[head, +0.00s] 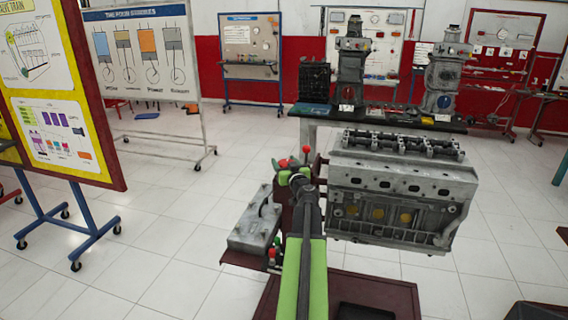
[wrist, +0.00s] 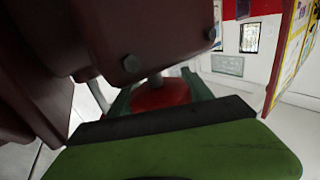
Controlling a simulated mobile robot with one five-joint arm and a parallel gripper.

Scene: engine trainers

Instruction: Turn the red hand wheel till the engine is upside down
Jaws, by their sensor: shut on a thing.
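The grey engine (head: 400,195) is mounted on the dark red stand (head: 335,285), right of my arm. Its shafts and valve gear face up, so it stands upright. My gripper (head: 292,178) is at the left end of the engine, at the red hand wheel (head: 283,163), mostly hidden behind my gripper in the head view. A small red knob (head: 306,149) sticks up beside it. In the wrist view, the rounded red wheel (wrist: 162,95) sits between the green fingers of my gripper, which is shut on it. A dark red bracket with bolts (wrist: 130,50) stands close above.
A grey metal part (head: 254,225) lies on a tray left of my arm. A dark table (head: 385,118) with cutaway engines stands behind the engine. Display boards (head: 60,90) stand at left. White floor (head: 170,225) is clear between them.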

